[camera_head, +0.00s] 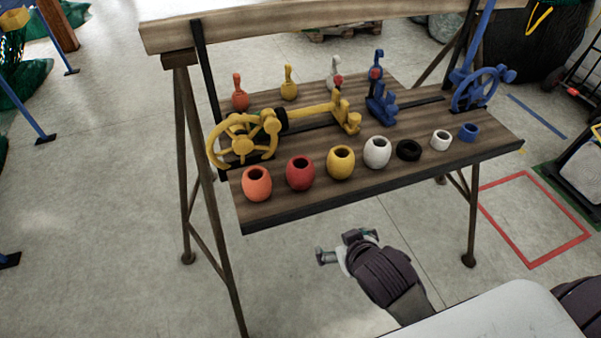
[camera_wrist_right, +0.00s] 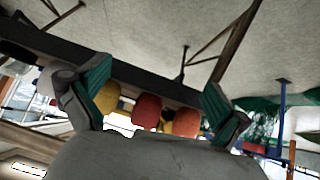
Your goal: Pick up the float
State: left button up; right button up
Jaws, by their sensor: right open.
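A row of barrel-shaped floats stands along the front of the wooden bench: orange (camera_head: 257,184), red (camera_head: 300,173), yellow (camera_head: 341,163) and white (camera_head: 377,153). The frames do not tell which one is the task's float. My right gripper (camera_head: 340,248) is open and empty, in front of the bench's front edge and apart from the floats. In the right wrist view, the open fingers (camera_wrist_right: 155,78) frame the yellow (camera_wrist_right: 108,99), red (camera_wrist_right: 147,111) and orange (camera_wrist_right: 187,123) floats, which lie beyond them, partly hidden by the gripper body. My left gripper is not in view.
A wooden beam (camera_head: 300,22) spans the back. The floor in front is clear.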

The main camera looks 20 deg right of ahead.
aim_at(304, 176)
jog(key=w+a+r+t+y, duration=0.1)
jog(key=w+a+r+t, duration=0.3)
jog(key=w+r, duration=0.45)
jog(key=shift+t, duration=0.5)
jog(key=x, duration=0.2)
jog(key=d+x, duration=0.1)
jog(key=x, duration=0.4)
jog(key=shift+w+d+f, duration=0.15)
jog(key=shift+w+f, duration=0.05)
jog(key=shift+f, duration=0.35)
jog(key=shift+s+f+x, duration=0.1)
jog(key=shift+f+x, duration=0.1)
jog(key=shift+x, duration=0.8)
jog(key=shift+s+f+x, duration=0.1)
jog(key=shift+f+x, duration=0.05)
jog(key=shift+x, duration=0.9)
jog(key=shift+f+x, duration=0.2)
jog(key=shift+x, duration=0.8)
jog(key=shift+d, duration=0.1)
jog(key=c, duration=1.2)
jog(key=shift+r, duration=0.1)
